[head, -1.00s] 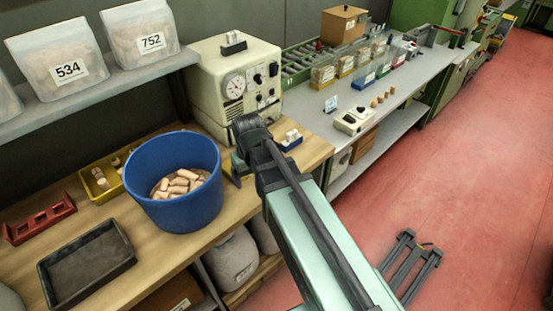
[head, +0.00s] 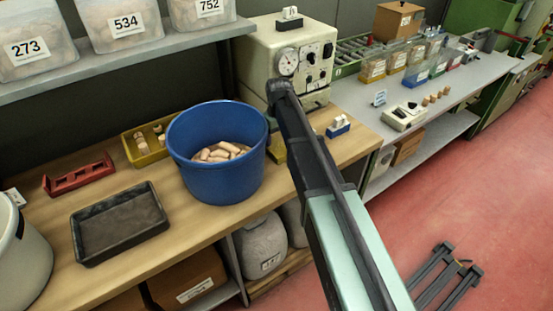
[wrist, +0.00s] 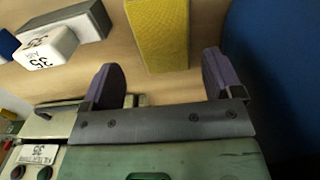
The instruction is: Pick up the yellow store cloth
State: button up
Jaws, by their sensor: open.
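The yellow store cloth (wrist: 158,35) shows in the wrist view as a flat-sided yellow block with a fine texture, lying on the wooden bench. In the head view a small yellow part of it (head: 277,153) shows just right of the blue bucket, the rest hidden by my arm and the bucket. My gripper (wrist: 160,80) is open, its two purple-grey fingers spread wide in the wrist view. The cloth lies beyond the fingertips and lines up with the gap between them. Nothing is between the fingers. In the head view the fingers cannot be made out.
The blue bucket (head: 215,175) of corks stands close beside the cloth; its wall (wrist: 275,60) fills the wrist view's right side. White and grey blocks (wrist: 75,22) lie to the left there. A cream machine (head: 262,60) stands behind. A black tray (head: 120,222) lies left.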

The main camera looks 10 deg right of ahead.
aim_at(277, 148)
jog(key=f+b, duration=0.5)
jog(key=f, duration=0.1)
jog(key=shift+a+f, duration=0.2)
jog(key=shift+r, duration=0.2)
jog(key=shift+c, duration=0.3)
jog(key=c, duration=0.6)
jog(key=shift+r, duration=0.1)
notch_tip(277, 148, up, 28)
jog(key=p, duration=2.8)
